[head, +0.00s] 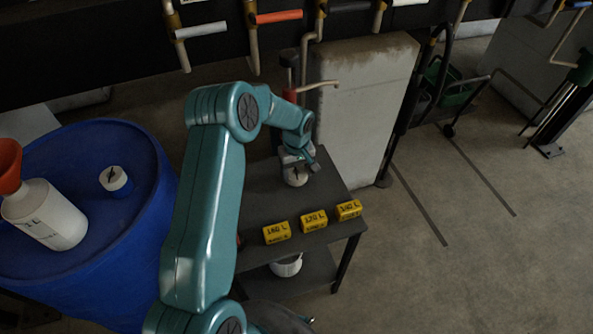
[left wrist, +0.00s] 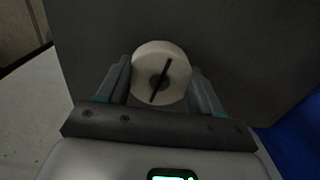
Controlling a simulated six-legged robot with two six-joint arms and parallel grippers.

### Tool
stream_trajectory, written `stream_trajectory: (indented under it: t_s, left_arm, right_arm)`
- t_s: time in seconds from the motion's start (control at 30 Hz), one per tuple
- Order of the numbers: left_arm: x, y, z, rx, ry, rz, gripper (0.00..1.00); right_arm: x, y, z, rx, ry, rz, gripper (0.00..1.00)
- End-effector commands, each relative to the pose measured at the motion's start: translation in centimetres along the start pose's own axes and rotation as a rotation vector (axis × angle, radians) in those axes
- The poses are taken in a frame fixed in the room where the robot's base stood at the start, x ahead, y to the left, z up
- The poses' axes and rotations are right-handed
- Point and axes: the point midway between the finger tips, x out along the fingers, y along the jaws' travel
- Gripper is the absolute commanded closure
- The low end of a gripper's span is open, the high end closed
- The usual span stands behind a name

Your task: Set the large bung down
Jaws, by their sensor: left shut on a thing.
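The large bung (left wrist: 160,73) is a round pale disc with a dark slotted centre. In the left wrist view it sits between the two fingers of my left gripper (left wrist: 160,88), which is shut on it. In the head view the bung (head: 297,177) shows under my left gripper (head: 299,166) over the rear part of the dark cart top (head: 270,204). I cannot tell whether the bung touches the cart top. My right gripper is not in view.
Yellow labelled blocks (head: 313,222) line the cart's front edge. A blue drum (head: 145,165) at left carries a white bottle (head: 45,212) and a small white-and-blue container (head: 115,180). A concrete block (head: 360,105) stands behind the cart. A white container (head: 287,266) sits on the lower shelf.

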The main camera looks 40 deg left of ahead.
Motion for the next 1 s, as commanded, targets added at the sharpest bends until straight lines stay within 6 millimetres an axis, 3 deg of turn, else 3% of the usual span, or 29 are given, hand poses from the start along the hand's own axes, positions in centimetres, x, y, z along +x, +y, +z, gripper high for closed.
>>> stream_trajectory:
  t_s: [0.37, 0.4, 0.47, 0.5, 0.87, 1.0]
  left_arm:
    - [0.7, 0.0, -0.1, 0.000, 0.002, 0.002, 0.64]
    - [0.7, 0.0, -0.1, 0.000, 0.002, 0.002, 0.31]
    - [0.6, 0.0, -0.1, 0.000, 0.002, 0.001, 0.12]
    - [0.6, 0.0, -0.1, 0.000, 0.002, 0.001, 0.09]
    - [-0.1, 0.0, -0.1, 0.000, 0.003, 0.002, 0.09]
    - [-2.6, 0.1, -0.1, 0.000, 0.005, 0.004, 0.09]
  right_arm:
    - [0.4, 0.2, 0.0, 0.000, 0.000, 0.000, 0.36]
    - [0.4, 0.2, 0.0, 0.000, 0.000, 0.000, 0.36]
    - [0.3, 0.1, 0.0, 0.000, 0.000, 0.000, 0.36]
    - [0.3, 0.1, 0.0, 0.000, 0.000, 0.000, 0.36]
    - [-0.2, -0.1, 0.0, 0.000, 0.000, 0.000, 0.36]
    - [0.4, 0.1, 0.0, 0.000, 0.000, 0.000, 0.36]
